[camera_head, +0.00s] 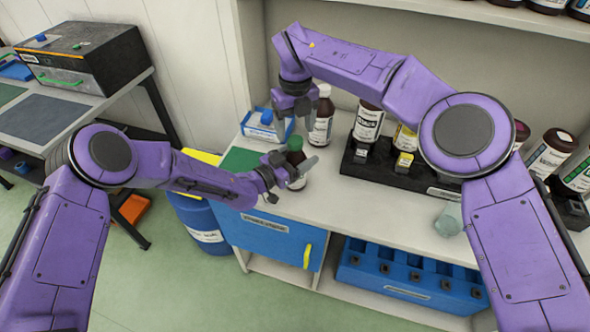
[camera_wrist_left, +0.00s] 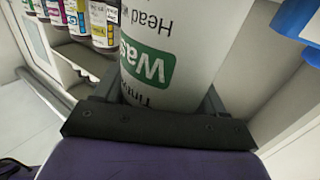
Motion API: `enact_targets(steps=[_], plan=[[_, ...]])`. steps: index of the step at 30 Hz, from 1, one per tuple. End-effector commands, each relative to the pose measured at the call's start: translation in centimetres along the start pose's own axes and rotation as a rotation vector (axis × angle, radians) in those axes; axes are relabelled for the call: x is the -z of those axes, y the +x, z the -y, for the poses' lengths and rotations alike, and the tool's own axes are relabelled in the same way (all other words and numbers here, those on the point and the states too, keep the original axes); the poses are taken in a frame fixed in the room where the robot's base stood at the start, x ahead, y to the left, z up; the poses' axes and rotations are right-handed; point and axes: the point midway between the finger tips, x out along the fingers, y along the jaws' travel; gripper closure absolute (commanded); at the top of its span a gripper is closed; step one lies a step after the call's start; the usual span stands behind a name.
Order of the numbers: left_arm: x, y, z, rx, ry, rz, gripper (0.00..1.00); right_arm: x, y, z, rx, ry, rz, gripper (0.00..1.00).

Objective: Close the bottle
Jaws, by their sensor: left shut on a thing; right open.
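My left gripper (camera_head: 278,170) is shut on a dark bottle with a green top (camera_head: 295,144) near the front left of the white counter. In the left wrist view the bottle's white label with a green patch (camera_wrist_left: 150,65) fills the space between the fingers. Its top is out of that view. The head view is too small to tell whether the green top is a seated cap. My right gripper (camera_head: 292,122) is open above and behind the bottle, pointing down. Nothing shows clearly between its fingers.
A white-and-blue box (camera_head: 258,130) stands left of my right gripper. A brown bottle with a white cap (camera_head: 322,115) stands just right of it. A black rack (camera_head: 352,160) holds several bottles. The counter's front middle is clear.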

Motion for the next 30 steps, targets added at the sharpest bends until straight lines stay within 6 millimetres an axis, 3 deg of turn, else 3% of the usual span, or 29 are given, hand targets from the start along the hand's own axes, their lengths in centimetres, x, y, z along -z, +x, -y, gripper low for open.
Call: enact_targets(steps=[6,10,15,23,24,26,30], plan=[[-0.1,0.0,0.0,0.000,0.000,0.001,1.00,-0.1,-5.3,0.0,0.003,0.001,0.003,0.28],[-0.1,0.0,0.0,0.000,0.000,0.001,1.00,-0.1,-7.4,0.0,0.003,0.001,0.001,0.28],[0.0,0.0,0.0,0.000,0.000,0.001,1.00,0.0,-8.7,0.0,0.001,0.000,0.000,0.28],[0.0,0.0,0.0,0.000,0.000,0.001,1.00,0.0,-8.8,0.0,0.001,-0.001,0.000,0.28],[0.0,0.0,0.0,0.000,0.000,0.001,0.16,0.0,-8.8,0.0,0.001,-0.001,0.000,0.28],[0.0,0.0,0.0,0.000,0.000,0.001,0.00,0.0,-8.8,0.0,0.001,-0.001,0.000,0.28],[0.0,0.0,0.0,0.000,0.000,0.000,0.00,0.0,-8.8,0.0,0.001,-0.001,0.000,0.28]])
